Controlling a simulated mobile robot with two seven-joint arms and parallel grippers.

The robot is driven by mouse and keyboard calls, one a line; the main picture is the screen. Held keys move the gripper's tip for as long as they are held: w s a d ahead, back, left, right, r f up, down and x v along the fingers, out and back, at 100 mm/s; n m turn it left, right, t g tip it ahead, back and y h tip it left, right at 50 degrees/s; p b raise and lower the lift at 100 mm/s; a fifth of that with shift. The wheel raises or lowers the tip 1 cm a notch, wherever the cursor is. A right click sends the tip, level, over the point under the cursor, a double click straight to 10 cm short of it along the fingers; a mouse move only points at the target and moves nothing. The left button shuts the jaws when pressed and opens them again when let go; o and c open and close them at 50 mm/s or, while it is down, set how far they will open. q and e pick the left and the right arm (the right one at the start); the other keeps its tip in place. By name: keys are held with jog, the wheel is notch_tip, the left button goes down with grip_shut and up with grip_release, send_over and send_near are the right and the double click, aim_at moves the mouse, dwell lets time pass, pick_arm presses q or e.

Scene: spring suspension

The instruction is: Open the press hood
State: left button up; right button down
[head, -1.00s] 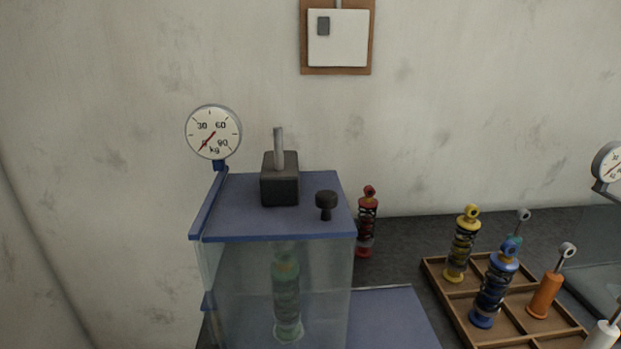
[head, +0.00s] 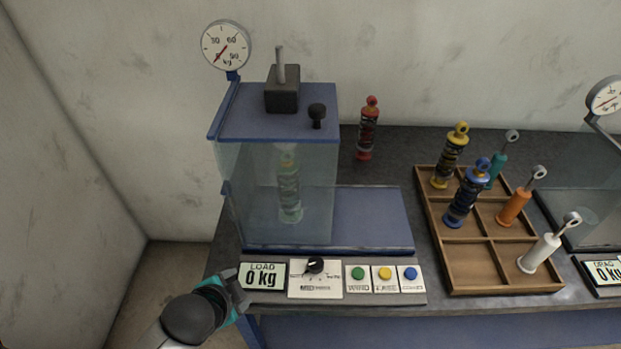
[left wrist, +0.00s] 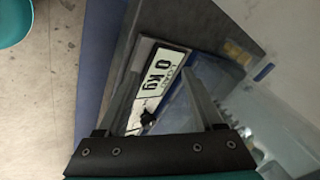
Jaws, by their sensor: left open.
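The press (head: 370,215) is blue, with a clear hood (head: 232,195) standing down over a greenish spring-damper unit (head: 289,190). Its blue top (head: 262,120) carries a black block with a metal rod (head: 283,90) and a small black knob (head: 317,115). My left gripper (head: 238,288) is at the front left of the press, below the hood, beside the LOAD display (head: 262,276) reading 0 kg. In the left wrist view its jaws (left wrist: 163,70) are apart and empty, with the display (left wrist: 160,75) between and beyond them. My right gripper is not in view.
A round gauge (head: 226,46) stands at the press's back left. A dial panel (head: 315,278) and three coloured buttons (head: 384,279) line the front.

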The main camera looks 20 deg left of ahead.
pick_arm(q)
jog(key=w+a+r+m+t+h+p, duration=0.15)
jog(key=w+r+m+t, duration=0.25)
jog(key=r+m, duration=0.5)
jog(key=w+a+r+m+t, duration=0.2)
jog(key=w+r+m+t, duration=0.15)
jog(key=r+m, duration=0.5)
jog(key=m+t+h, duration=0.1)
jog(key=m+h, duration=0.7)
jog(key=m, duration=0.7)
send_near(311, 111)
jog(key=shift+p+x, duration=1.5)
jog(key=shift+x, duration=4.3)
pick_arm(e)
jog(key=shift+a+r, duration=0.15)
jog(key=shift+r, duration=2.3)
pick_arm(q)
grip_shut()
